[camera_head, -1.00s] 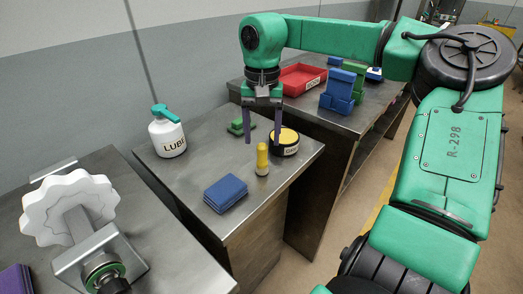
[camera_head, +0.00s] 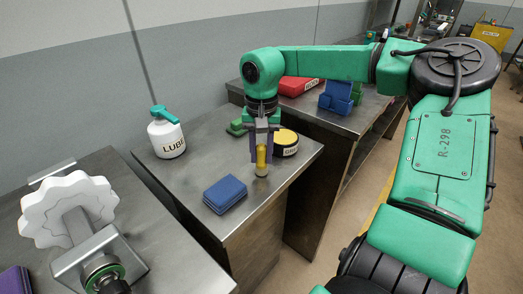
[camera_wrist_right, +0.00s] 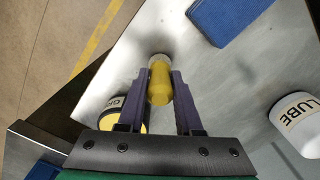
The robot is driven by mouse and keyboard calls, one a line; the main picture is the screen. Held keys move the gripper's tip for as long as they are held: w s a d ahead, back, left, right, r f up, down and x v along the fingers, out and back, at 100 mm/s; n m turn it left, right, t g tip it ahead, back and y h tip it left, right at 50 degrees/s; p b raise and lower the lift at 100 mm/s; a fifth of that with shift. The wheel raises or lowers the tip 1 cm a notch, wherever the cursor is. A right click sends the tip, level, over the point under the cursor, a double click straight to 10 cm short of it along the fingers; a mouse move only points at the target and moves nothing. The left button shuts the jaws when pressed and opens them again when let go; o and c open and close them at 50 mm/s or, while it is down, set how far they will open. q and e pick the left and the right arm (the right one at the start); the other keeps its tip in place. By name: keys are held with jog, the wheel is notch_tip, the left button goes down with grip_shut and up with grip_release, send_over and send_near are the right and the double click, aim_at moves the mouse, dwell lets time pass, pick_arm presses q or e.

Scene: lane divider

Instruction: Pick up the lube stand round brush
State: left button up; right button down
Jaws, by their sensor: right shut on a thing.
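The round brush (camera_head: 261,161), with a yellow handle and a pale lower end, stands upright on the metal lube stand (camera_head: 190,185). My right gripper (camera_head: 261,156) comes down from above and is shut on the brush's yellow handle. In the right wrist view the brush (camera_wrist_right: 159,85) sits between the two purple fingers (camera_wrist_right: 159,92). The lower end appears to be at the table top; I cannot tell whether it touches. My left gripper is not in view.
A white LUBE bottle (camera_head: 167,137) stands at the left of the stand. A blue pad stack (camera_head: 225,194) lies in front of the brush. A red bin (camera_head: 298,86) is beyond.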

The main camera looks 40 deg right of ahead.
jog(key=shift+r, duration=0.15)
notch_tip(320, 180, up, 20)
jog(key=p, duration=0.2)
jog(key=shift+p, duration=0.4)
